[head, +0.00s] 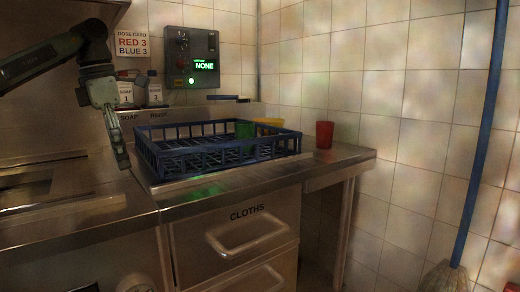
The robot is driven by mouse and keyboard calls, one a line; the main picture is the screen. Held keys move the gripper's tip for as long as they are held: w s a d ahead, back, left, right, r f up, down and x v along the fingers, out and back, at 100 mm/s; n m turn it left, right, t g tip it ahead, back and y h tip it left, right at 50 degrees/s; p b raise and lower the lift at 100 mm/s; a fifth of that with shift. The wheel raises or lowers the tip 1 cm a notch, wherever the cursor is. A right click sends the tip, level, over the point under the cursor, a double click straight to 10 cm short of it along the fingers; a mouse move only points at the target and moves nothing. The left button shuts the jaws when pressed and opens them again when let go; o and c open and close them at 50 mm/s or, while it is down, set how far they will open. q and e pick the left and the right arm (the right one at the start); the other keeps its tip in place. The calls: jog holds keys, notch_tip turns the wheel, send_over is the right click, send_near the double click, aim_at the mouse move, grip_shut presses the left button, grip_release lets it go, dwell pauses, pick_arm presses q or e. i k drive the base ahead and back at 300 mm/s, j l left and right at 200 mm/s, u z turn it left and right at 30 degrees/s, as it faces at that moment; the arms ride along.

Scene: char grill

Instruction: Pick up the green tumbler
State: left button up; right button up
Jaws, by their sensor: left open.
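A green tumbler (244,129) stands inside the blue rack (222,165) on the steel counter, toward its back right part. The rack's bars hide part of its lower side. A yellow thing (268,122) is right beside it at the rack's back. My left gripper (122,155) hangs down at the left of the rack, open and empty, well apart from the tumbler. My right gripper is not in view.
A red tumbler (324,135) stands on the counter right of the rack. A sink (25,185) lies at the left. A blue pole (484,130) leans at the right.

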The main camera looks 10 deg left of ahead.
aim_at(243, 130)
jog(key=k+l+z, duration=0.4)
jog(key=i+l+u, duration=0.15)
jog(key=i, duration=0.5)
jog(key=i+l+u, duration=0.15)
jog(key=i, duration=0.5)
